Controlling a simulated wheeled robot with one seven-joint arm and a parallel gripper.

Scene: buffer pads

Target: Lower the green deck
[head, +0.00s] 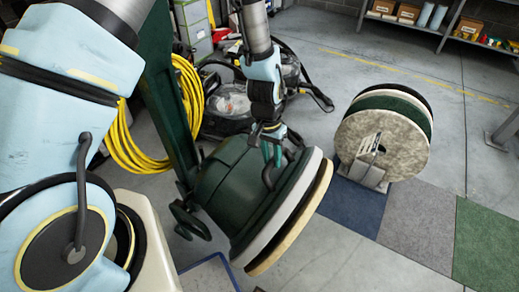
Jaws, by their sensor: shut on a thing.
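The green deck (228,190) of a floor buffer is in the middle of the head view, tipped up on its side. Its underside faces right, with a grey rim (284,207) and a tan pad (318,200) along the edge. A dark green column (163,90) rises from it at the left, and a dark wheel (190,220) shows at its lower left. My gripper (272,152) comes down from above and is shut on a dark grip (268,175) at the deck's top. The fingertips are small and partly hidden against the deck.
A rack of round pads (384,140) stands to the right. Blue, grey and green floor mats (415,220) lie in front of it. A yellow coiled cord (187,100) hangs behind the column, and a machine (228,108) stands behind the deck. Shelves (440,20) line the back.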

